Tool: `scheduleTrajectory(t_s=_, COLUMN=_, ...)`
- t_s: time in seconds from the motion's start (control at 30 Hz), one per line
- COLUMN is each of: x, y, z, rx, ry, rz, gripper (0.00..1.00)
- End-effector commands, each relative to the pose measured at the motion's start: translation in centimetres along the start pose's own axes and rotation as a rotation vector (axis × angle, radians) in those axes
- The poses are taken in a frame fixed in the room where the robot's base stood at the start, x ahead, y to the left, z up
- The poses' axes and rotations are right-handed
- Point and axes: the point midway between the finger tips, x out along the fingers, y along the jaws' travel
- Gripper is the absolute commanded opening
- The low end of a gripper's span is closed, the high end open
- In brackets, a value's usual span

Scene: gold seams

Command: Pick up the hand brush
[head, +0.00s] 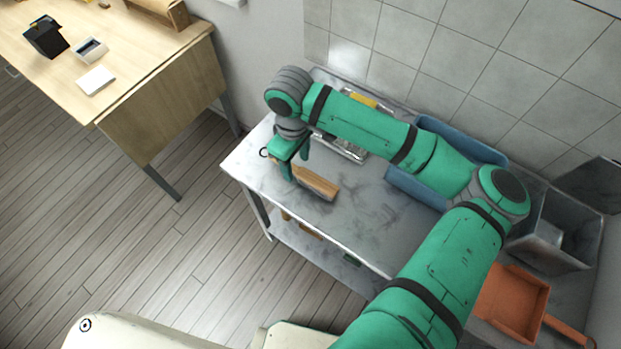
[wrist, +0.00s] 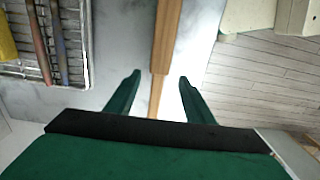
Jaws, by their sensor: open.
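The hand brush (head: 317,183) lies on the grey-white bench top near its front left edge, with its wooden side showing. In the wrist view the brush (wrist: 167,38) runs up the middle, and its narrower handle (wrist: 156,96) lies between the two fingers. My gripper (head: 297,175) is at the handle end of the brush in the head view and hides part of it. It is open in the wrist view (wrist: 158,78), with a gap on each side of the handle. I cannot tell the exact height of the fingers over the bench.
A wire rack (wrist: 48,70) with tools lies behind the brush. A blue bin (head: 425,190) and an orange dustpan (head: 513,300) are further right on the bench (head: 375,225). A wooden desk (head: 150,90) stands apart at the left. The tiled wall (head: 450,50) bounds the back.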

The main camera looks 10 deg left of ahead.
Motion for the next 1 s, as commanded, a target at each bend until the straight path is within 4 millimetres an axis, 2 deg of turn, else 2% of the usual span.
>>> scheduleTrajectory(t_s=0.1, x=1.8, y=0.3, z=0.0, rx=0.002, ry=-0.003, rz=0.0, gripper=0.48)
scheduleTrajectory(t_s=0.3, x=3.8, y=0.3, z=-0.1, rx=0.001, ry=-0.001, rz=0.0, gripper=0.48)
scheduleTrajectory(t_s=0.57, x=4.0, y=0.2, z=-0.1, rx=0.001, ry=0.0, rz=0.0, gripper=0.48)
scheduleTrajectory(t_s=0.77, x=4.0, y=0.2, z=-0.1, rx=0.0, ry=0.0, rz=0.0, gripper=0.04)
scheduleTrajectory(t_s=1.0, x=4.0, y=0.2, z=-0.1, rx=0.0, ry=0.0, rz=0.0, gripper=0.04)
